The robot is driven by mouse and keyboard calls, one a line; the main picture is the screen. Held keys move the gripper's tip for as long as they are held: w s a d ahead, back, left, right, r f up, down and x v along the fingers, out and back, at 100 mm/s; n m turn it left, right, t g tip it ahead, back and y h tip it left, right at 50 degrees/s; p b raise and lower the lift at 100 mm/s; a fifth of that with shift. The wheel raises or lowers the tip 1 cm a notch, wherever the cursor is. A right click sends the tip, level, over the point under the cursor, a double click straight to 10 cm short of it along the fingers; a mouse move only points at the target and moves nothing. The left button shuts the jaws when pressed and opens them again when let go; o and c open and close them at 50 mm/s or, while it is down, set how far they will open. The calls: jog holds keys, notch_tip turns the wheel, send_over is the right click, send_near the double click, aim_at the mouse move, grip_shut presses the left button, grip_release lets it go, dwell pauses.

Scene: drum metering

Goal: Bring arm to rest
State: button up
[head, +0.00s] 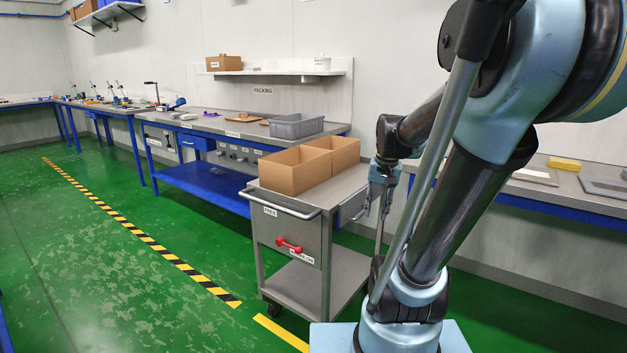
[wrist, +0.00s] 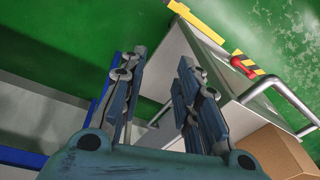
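My gripper (wrist: 162,62) shows in the wrist view with its two fingers apart and nothing between them. In the head view my gripper (head: 375,205) hangs pointing down beside the right side of the grey metal cart (head: 285,238). My arm is bent and fills the right of the head view. I cannot tell how wide the gap between gripper and cart is.
Open cardboard boxes (head: 292,172) stand on the cart, which has a red handle (head: 288,245) on its front. A packing bench (head: 215,122) with a grey bin (head: 296,126) is behind. Another bench (head: 560,190) runs right. Green floor (head: 110,270) is clear at left.

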jog(key=s+f+n, duration=0.3)
jog(key=s+f, duration=0.5)
jog(key=s, duration=0.5)
jog(key=shift+s+f+t+h, duration=0.25)
jog(key=shift+s+t+h, duration=0.05)
jog(key=shift+h, duration=0.1)
jog(key=shift+w+f, duration=0.2)
jog(key=shift+w, duration=0.2)
jog(key=shift+o, duration=0.4)
